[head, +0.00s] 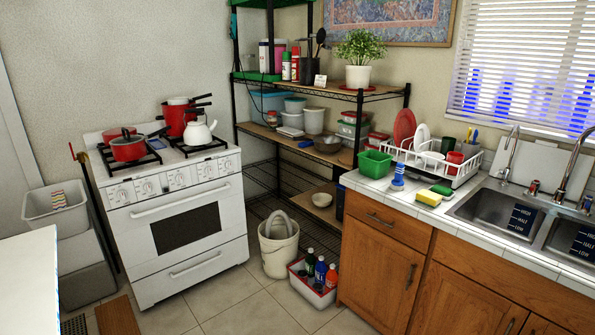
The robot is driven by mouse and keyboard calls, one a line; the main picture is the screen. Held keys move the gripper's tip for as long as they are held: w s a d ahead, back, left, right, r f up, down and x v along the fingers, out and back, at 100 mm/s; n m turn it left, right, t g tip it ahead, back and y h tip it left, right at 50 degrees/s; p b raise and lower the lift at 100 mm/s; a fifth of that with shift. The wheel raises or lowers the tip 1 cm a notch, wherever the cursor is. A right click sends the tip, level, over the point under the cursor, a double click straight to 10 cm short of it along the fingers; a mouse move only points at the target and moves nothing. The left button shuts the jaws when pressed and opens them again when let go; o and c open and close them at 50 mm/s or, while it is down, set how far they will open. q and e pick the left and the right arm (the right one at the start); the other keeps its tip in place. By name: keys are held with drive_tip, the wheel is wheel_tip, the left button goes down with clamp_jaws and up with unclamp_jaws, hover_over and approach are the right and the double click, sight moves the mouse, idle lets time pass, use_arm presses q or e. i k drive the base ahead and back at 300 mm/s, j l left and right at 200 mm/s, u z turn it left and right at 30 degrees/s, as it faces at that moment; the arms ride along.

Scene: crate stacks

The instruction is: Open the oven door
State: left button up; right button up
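A white oven (175,215) stands at the left middle of the head view, against the wall. Its door (150,238) is shut, with a dark window (187,228) in it. A white bar handle (181,201) runs across the door's top, below a row of knobs (178,179). A lower drawer with its own handle (195,265) is also shut. Red pots (128,147) and a white kettle (200,133) stand on the stovetop. Neither of my grippers shows in this view.
Tiled floor (215,306) in front of the oven is mostly clear. A cream bucket (279,252) and a crate of bottles (313,287) stand right of it. Grey bins (75,250), a brown mat (117,316) and a white surface (28,285) are at left. Wooden cabinets (382,260) are at right.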

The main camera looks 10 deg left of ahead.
sight(151, 236)
drive_tip(key=i+j+u, duration=0.1)
drive_tip(key=i+u, duration=0.15)
drive_tip(key=u, duration=0.15)
drive_tip(key=i+u, duration=0.6)
drive_tip(key=u, duration=0.15)
drive_tip(key=i, duration=0.2)
drive_tip(key=i+l, duration=0.15)
drive_tip(key=i+l+z, duration=0.25)
drive_tip(key=i, duration=0.55)
drive_tip(key=i+l+z, duration=0.25)
drive_tip(key=i, duration=0.55)
drive_tip(key=j, duration=0.1)
